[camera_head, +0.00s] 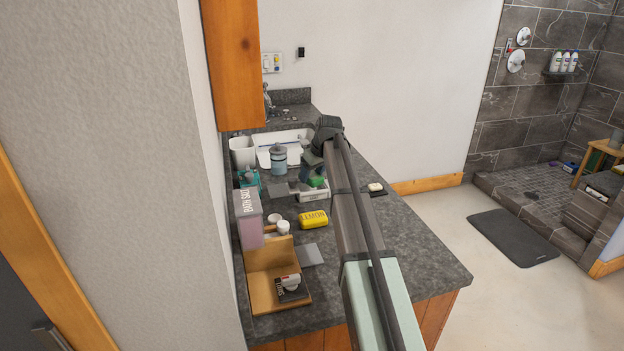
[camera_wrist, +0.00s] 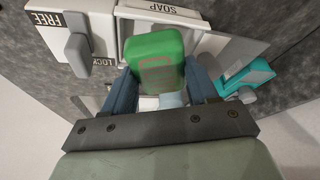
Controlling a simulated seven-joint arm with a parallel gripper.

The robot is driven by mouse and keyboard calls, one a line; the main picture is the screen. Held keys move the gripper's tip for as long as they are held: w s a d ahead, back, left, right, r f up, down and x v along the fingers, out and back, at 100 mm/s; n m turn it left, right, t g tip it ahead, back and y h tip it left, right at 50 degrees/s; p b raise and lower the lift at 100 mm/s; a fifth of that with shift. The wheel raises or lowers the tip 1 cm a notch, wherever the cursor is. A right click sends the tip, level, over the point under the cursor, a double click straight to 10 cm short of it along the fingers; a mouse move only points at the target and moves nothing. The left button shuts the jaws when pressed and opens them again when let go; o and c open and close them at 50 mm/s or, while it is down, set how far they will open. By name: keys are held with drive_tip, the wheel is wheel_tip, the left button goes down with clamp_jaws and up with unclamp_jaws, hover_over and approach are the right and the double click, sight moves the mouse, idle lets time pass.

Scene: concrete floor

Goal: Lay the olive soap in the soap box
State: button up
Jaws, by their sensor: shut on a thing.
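My gripper (camera_head: 313,171) is shut on the green olive soap (camera_head: 318,181). In the wrist view the blue fingers of my gripper (camera_wrist: 158,80) stand on either side of the green soap (camera_wrist: 157,58), which bears faint reddish lettering. The white soap box (camera_head: 314,194) is on the counter directly below the soap in the head view. In the wrist view the box (camera_wrist: 222,45) carries a SOAP label and lies behind the soap. The soap hides part of the box, and I cannot tell whether it touches the bottom.
A grey slider (camera_wrist: 78,48) marked FREE and LOCK is beside the box. A yellow LEMON bar (camera_head: 313,219), bath salt container (camera_head: 247,220) and wooden stand (camera_head: 262,258) are on the grey counter (camera_head: 420,262). A pale bar (camera_head: 376,187) lies to the right. The front right counter is clear.

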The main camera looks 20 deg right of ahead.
sight(313, 174)
wheel_tip(313, 174, up, 7)
drive_tip(key=shift+w+f, duration=0.1)
drive_tip(key=shift+d+r, duration=0.2)
drive_tip(key=shift+r, duration=0.15)
drive_tip(key=shift+d+f, duration=0.1)
drive_tip(key=shift+d, duration=0.2)
drive_tip(key=w+n, duration=0.1)
drive_tip(key=n, duration=0.1)
drive_tip(key=w+f+n+y, duration=0.1)
drive_tip(key=n, duration=0.1)
drive_tip(key=f+n+g, duration=0.1)
drive_tip(key=n, duration=0.1)
drive_tip(key=shift+w+d+f+y, duration=0.25)
drive_tip(key=shift+w+y, duration=0.15)
drive_tip(key=n+g, duration=0.1)
drive_tip(key=n, duration=0.1)
drive_tip(key=s+a+n, duration=0.1)
drive_tip(key=n, duration=0.1)
drive_tip(key=shift+s+r+g+y, duration=0.2)
drive_tip(key=shift+g+y, duration=0.2)
drive_tip(key=n, duration=0.1)
drive_tip(key=s+n+g, duration=0.1)
drive_tip(key=n, duration=0.1)
drive_tip(key=shift+a+n, duration=0.1)
drive_tip(key=shift+n, duration=0.2)
